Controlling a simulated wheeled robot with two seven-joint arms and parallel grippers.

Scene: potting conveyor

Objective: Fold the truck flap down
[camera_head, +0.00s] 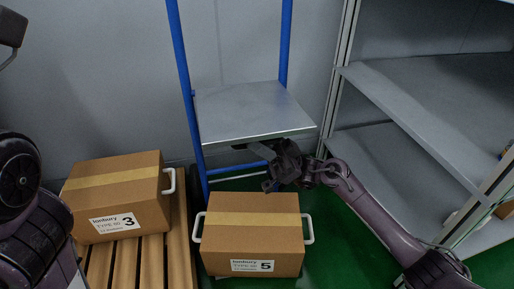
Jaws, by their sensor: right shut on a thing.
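The truck has blue uprights (181,75) and a grey flap (250,108) that stands out between them, roughly level, with its front edge toward me. My right gripper (268,158) is at the front edge of the flap, just under it, and is shut on it. Parts of my left arm show at the left edge of the picture. My left gripper cannot be made out there.
A cardboard box marked 3 (118,195) sits on a wooden pallet (180,245) at left. A box marked 5 (252,222) with white handles stands below the flap, close to my right gripper. Grey shelving (425,85) stands at right. Green floor (335,235) shows between.

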